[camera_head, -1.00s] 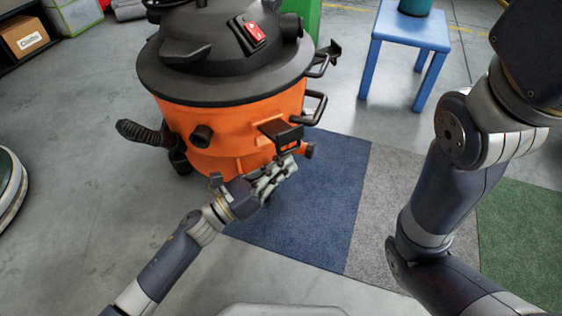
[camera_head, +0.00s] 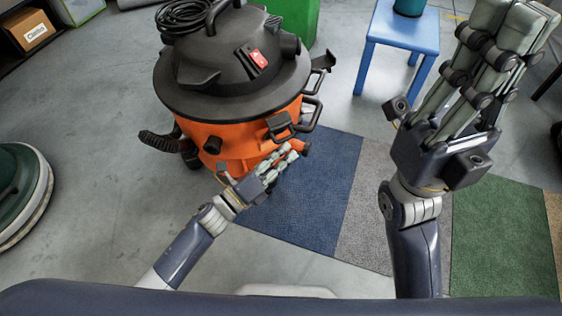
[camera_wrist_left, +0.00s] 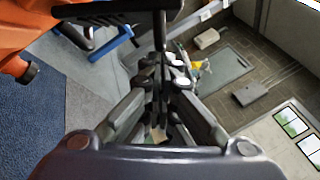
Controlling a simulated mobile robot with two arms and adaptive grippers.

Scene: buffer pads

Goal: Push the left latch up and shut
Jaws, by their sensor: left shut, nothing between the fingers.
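The orange vacuum (camera_head: 240,140) with a black lid (camera_head: 230,75) stands on the floor left of centre in the head view. The left latch (camera_head: 280,126), a black loop, sits on its front right side and sticks out from the orange body. My left gripper (camera_head: 290,152) is shut and empty, just below this latch. In the left wrist view a dark latch part (camera_wrist_left: 120,12) crosses the top, close above the closed fingertips (camera_wrist_left: 170,58); whether they touch is unclear. My right gripper (camera_head: 520,18) is raised at the right, fingers upward, away from the vacuum; its opening is unclear.
Another black latch or handle (camera_head: 312,112) juts out on the vacuum's right side. A blue stool (camera_head: 405,30) stands behind at the right. A blue, grey and green mat (camera_head: 310,215) lies in front. A dark green round machine (camera_head: 20,185) is at the far left.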

